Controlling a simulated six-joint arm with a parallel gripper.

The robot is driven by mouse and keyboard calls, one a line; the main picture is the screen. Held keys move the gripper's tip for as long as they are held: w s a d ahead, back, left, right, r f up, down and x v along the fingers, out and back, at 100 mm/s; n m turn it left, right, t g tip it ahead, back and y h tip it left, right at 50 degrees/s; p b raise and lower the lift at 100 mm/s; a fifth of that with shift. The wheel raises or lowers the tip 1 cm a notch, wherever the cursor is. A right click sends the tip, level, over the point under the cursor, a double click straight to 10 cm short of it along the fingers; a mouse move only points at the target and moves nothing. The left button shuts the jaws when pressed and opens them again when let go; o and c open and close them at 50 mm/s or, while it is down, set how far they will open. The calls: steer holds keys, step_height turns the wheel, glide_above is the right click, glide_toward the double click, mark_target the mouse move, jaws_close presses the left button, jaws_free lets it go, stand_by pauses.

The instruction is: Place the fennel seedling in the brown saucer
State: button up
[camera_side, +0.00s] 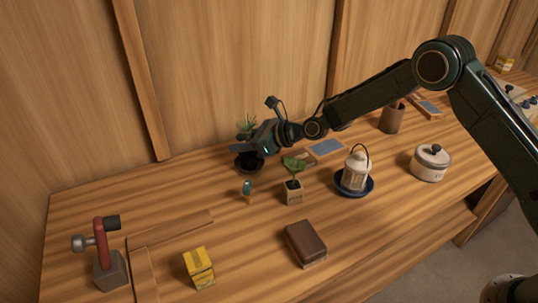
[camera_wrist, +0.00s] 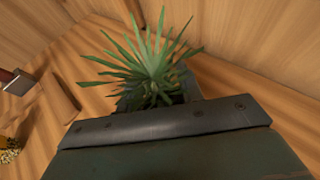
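A spiky green plant (camera_side: 246,128), which I take to be the fennel seedling, shows just behind my gripper (camera_side: 262,148) in the side view. In the wrist view its narrow leaves (camera_wrist: 150,65) fan out beyond my gripper's dark body, which hides most of its pot.
A broad-leaved plant in a cube pot (camera_side: 293,193) and a small blue-topped item (camera_side: 247,188) stand nearby. A lantern (camera_side: 356,168) sits in a blue saucer (camera_side: 369,187). A brown block (camera_side: 306,241), yellow box (camera_side: 198,267) and lidded white pot (camera_side: 431,167) are farther off.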

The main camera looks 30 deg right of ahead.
steer(key=shift+r, duration=0.1)
steer(key=shift+r, duration=0.15)
steer(key=v, duration=1.2)
stand_by(0.3)
steer(key=shift+r, duration=0.1)
stand_by(0.4)
steer(key=s+d+r+n+g+h, duration=0.1)
steer(key=s+d+r+n+h, duration=0.15)
steer(key=s+r+n, duration=0.4)
steer(key=s+d+r+n+g+h, duration=0.1)
steer(key=s+d+r+n+h, duration=0.1)
steer(key=s+d+r+n, duration=0.35)
steer(key=s+d+r+n+g+h, duration=0.1)
steer(key=s+d+n, duration=0.3)
steer(key=s, duration=0.9)
steer(key=s+d+r+n+g+h, duration=0.1)
steer(key=s+d+n+h, duration=0.3)
steer(key=s+n, duration=0.7)
steer(key=s, duration=0.3)
